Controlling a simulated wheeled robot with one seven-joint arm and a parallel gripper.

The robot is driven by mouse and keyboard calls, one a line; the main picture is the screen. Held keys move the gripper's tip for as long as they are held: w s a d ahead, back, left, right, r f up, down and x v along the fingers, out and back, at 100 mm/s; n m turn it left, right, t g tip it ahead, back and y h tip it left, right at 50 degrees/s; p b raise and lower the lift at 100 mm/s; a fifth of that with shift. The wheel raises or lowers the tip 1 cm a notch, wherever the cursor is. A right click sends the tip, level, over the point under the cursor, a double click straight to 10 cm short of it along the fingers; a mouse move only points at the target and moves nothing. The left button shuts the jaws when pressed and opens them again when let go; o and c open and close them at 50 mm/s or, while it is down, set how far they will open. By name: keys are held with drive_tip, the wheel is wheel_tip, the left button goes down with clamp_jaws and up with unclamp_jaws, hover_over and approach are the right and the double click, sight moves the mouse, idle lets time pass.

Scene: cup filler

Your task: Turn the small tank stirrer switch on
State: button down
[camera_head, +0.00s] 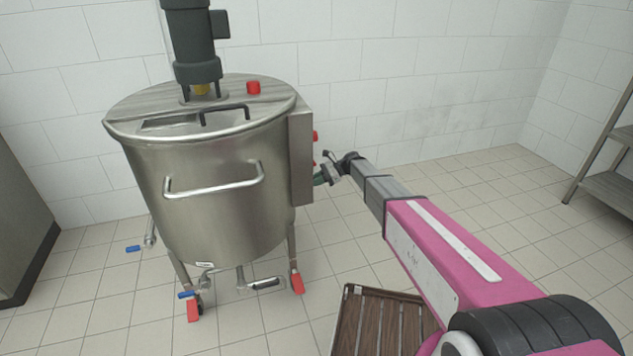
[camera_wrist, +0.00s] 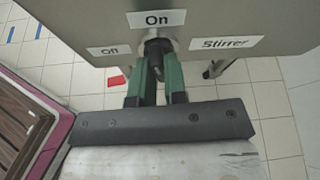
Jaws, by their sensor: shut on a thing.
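The stirrer switch is a black knob (camera_wrist: 155,47) on the panel (camera_wrist: 75,27), in the wrist view. An "On" label (camera_wrist: 157,19) sits above it, an "Off" label (camera_wrist: 109,51) to the left and a "Stirrer" label (camera_wrist: 224,43) to the right. My gripper (camera_wrist: 157,72) has its green fingers shut on the knob, one on each side. I cannot tell clearly where the knob points. In the head view my gripper (camera_head: 322,178) reaches the side of the control box (camera_head: 301,160) on the steel tank (camera_head: 205,205); the knob is hidden there.
Two red parts (camera_head: 315,136) stick out of the box's side near my gripper. A metal shelf (camera_head: 610,180) stands at the far right. Tiled floor between is clear.

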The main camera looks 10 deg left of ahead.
drive_tip(key=shift+m+g+h, duration=0.3)
drive_tip(key=shift+m, duration=0.2)
idle(0.3)
drive_tip(key=c, duration=1.2)
unclamp_jaws()
drive_tip(key=shift+o, duration=0.2)
drive_tip(key=v, duration=1.1)
drive_tip(key=shift+f, duration=0.1)
drive_tip(key=s+d+f+n+t+h, duration=0.1)
drive_tip(key=s+d+n+t+h, duration=0.2)
drive_tip(key=s+d, duration=1.2)
drive_tip(key=s+d+f+n+t+h, duration=0.1)
drive_tip(key=s+d+n+t+h, duration=0.3)
drive_tip(key=s+d+n+h, duration=0.4)
drive_tip(key=s+d, duration=0.7)
drive_tip(key=d, duration=0.5)
drive_tip(key=shift+d+n, duration=0.3)
drive_tip(key=shift+d, duration=0.05)
